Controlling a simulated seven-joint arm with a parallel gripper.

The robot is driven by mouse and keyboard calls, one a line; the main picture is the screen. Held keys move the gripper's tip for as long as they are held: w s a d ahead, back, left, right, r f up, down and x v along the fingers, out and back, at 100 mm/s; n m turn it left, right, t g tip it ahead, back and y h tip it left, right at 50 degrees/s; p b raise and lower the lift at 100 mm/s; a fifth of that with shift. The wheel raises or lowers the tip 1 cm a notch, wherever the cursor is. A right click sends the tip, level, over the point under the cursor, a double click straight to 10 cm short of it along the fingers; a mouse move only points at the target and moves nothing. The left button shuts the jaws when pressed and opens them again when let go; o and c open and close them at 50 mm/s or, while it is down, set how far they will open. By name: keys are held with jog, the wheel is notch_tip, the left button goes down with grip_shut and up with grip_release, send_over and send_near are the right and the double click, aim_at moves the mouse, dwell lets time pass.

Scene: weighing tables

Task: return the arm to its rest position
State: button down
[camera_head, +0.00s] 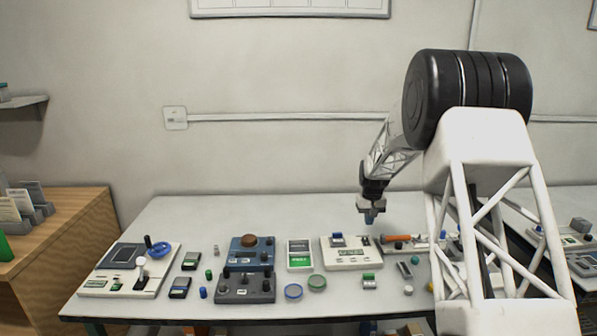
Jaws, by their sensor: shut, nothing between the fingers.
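My gripper (370,215) is shut and empty. It hangs pointing down above the back part of the white table (190,209), over the right part of a white device with a small screen (352,260). It looks clear of everything under it. My arm comes in from the right side of the picture, with its large black joint high up and its white lattice link in front of the table's right part.
A wooden cabinet (75,225) stands left. The back strip is clear.

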jog(key=s+a+r, duration=0.2)
jog(key=s+r, duration=0.4)
jog(key=s, duration=0.4)
jog(key=s+a+r+t, duration=0.1)
jog(key=s+a+r, duration=0.2)
jog(key=s+r, duration=0.5)
jog(key=s+a+r, duration=0.2)
jog(key=s+r, duration=0.3)
jog(key=s, duration=0.6)
jog(key=s+a, duration=0.2)
jog(key=s, duration=1.4)
jog(key=s+a+f+t, duration=0.1)
jog(key=s+a, duration=0.1)
jog(key=s, duration=1.4)
jog(key=shift+f, duration=0.15)
